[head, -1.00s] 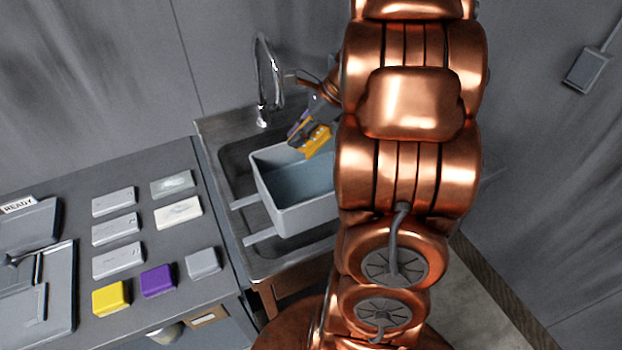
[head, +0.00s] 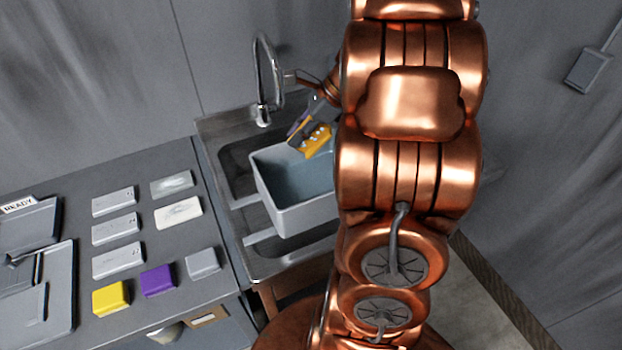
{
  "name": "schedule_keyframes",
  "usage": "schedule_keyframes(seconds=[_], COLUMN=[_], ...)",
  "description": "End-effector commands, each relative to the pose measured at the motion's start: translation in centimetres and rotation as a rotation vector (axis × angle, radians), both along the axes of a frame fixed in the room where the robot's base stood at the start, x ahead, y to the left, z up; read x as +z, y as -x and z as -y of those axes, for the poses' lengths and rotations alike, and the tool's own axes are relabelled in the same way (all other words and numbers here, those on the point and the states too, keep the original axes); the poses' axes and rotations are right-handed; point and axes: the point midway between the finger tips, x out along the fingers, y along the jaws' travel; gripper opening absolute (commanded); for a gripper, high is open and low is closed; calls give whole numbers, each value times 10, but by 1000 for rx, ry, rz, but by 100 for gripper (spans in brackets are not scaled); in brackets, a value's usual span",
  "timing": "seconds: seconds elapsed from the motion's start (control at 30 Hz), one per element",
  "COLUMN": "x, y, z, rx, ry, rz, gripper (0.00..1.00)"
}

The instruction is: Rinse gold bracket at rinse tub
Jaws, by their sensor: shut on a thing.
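The gold bracket (head: 317,142) is a small yellow-gold piece with a few pale spots along it. It is at the back of the grey rinse tub (head: 300,214), over or just inside its rim; its exact height is unclear. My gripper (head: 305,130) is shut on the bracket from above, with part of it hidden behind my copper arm. The tub sits across the metal sink, and its right side is hidden by my arm.
A curved faucet (head: 262,80) stands behind the sink (head: 225,130). On the left, a grey bench holds several grey blocks, a yellow block (head: 110,298), a purple block (head: 157,280) and a tray under a READY label (head: 18,205). A wall box (head: 588,70) hangs at right.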

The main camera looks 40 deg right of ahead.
Motion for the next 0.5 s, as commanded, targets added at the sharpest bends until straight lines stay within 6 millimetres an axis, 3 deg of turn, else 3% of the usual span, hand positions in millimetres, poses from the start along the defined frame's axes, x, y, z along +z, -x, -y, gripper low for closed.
schedule_keyframes(seconds=[0.27, 0.5], x=[2, 18], y=[0, 0], z=[0, 0], rx=[-1, 0], ry=[0, 1], rz=[1, 1], gripper=[0, 0])
